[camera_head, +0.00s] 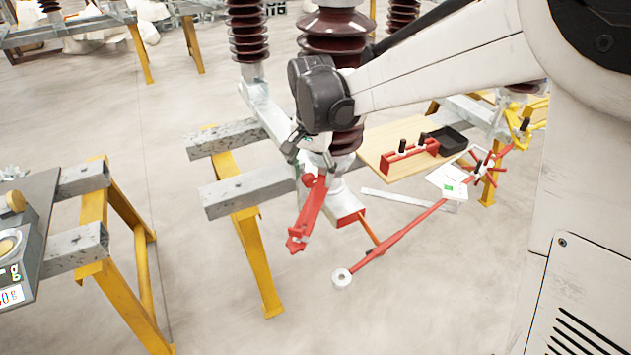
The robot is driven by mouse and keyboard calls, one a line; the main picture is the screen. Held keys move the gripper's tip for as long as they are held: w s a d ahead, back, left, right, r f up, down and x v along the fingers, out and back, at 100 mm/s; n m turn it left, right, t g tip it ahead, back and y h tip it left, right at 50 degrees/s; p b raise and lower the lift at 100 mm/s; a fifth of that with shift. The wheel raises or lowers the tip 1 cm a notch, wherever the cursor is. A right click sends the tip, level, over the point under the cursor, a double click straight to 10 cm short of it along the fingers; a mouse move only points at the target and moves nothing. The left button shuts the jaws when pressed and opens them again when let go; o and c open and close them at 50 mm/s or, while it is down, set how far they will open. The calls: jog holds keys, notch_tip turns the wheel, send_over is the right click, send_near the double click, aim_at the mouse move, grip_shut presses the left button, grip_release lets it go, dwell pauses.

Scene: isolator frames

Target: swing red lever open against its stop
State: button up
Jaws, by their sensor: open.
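A red lever (309,212) slants down and to the left from the foot of the brown insulator column, just below my gripper. My gripper (312,160) points down beside the column, with its fingers around or just above the lever's upper end. The fingers are open. I cannot tell whether they touch the lever. The lever's pivot and its stop are partly hidden by my gripper and wrist, so I cannot tell which position it is in.
A long red rod (410,228) with a pale ring end runs to the right. A wooden board (385,158) carries a red rack and a black tray (446,140). Yellow-legged steel beams (243,190) stand left of the column. Open floor lies in front.

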aim_at(313, 204)
notch_tip(313, 204, down, 9)
jog(key=shift+f+b, duration=0.15)
jog(key=shift+b, duration=0.3)
grip_shut()
